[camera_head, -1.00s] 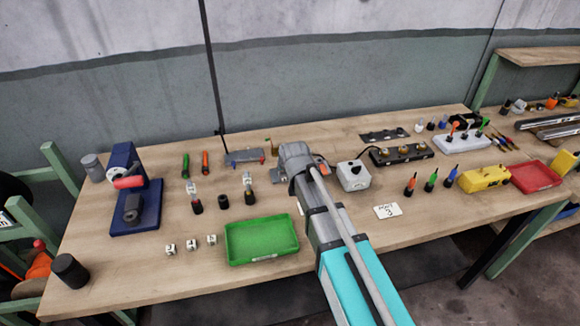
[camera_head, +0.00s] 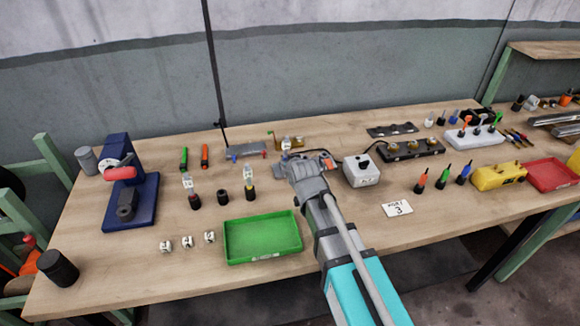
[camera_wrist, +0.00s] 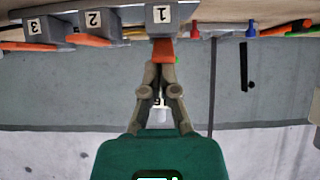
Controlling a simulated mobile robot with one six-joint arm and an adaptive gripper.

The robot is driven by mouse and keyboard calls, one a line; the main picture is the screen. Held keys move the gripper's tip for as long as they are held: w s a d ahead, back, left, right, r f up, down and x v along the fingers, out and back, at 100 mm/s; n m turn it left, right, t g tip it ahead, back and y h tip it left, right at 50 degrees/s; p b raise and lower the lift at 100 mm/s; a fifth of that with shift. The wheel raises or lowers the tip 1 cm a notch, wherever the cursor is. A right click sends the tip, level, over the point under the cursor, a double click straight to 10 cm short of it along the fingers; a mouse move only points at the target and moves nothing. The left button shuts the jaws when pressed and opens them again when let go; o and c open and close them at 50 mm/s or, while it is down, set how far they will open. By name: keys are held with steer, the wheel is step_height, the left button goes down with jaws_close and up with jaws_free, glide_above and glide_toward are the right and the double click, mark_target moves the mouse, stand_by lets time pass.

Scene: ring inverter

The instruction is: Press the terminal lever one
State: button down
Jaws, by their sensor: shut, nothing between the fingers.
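In the wrist view, which is upside down, three grey terminal blocks marked 1, 2 and 3 hang along the top edge. Terminal one (camera_wrist: 160,17) has an orange lever (camera_wrist: 164,50) directly in front of my gripper (camera_wrist: 161,70). My gripper's fingers are shut with nothing between them; their tips overlap the lever's near end, and I cannot tell if they touch it. Terminal two (camera_wrist: 92,20) and terminal three (camera_wrist: 34,28) show orange levers lying lower. In the head view my gripper (camera_head: 300,163) hides most of the blocks; one orange lever (camera_head: 328,161) shows at its right.
A white box (camera_head: 361,171) with a cable stands just right of my gripper. A green tray (camera_head: 228,245) lies front left, and a "PORT 3" card (camera_head: 397,208) front right. A grey fixture (camera_head: 246,151) stands behind left.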

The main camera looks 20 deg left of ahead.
steer(key=shift+s+f, duration=0.1)
steer(key=shift+f, duration=0.1)
steer(key=shift+s+d+f+b, duration=0.1)
steer(key=shift+s+f+b, duration=0.1)
steer(key=shift+f+b, duration=0.2)
steer(key=shift+r, duration=0.1)
steer(key=shift+s, duration=0.2)
steer(key=shift+s+d, duration=0.4)
steer(key=shift+s, duration=0.05)
steer(key=shift+s+d, duration=0.1)
